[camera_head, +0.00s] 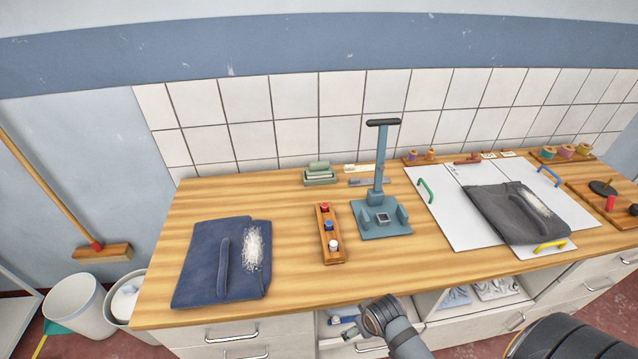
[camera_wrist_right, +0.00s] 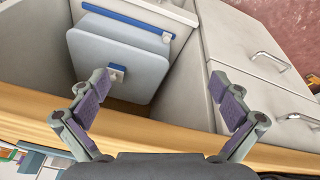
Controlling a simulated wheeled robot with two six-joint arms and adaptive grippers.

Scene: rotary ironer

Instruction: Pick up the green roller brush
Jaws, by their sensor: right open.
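A green roller-like piece (camera_head: 319,165) lies on a small green holder (camera_head: 320,180) at the back of the wooden worktop, against the tiles. It looks like the green roller brush, but it is small and its details are unclear. My right gripper (camera_wrist_right: 160,85) is open and empty in the right wrist view, by the worktop's edge and facing a compartment below it. It is apart from the green roller. My left gripper is not in view.
The blue-grey stand (camera_head: 380,215) rises right of the green holder. A wooden rack (camera_head: 330,246) with coloured caps stands in front. A folded navy cloth (camera_head: 205,265) lies left, a dark grey cloth (camera_head: 500,215) right. Bare wood (camera_head: 285,205) lies between.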

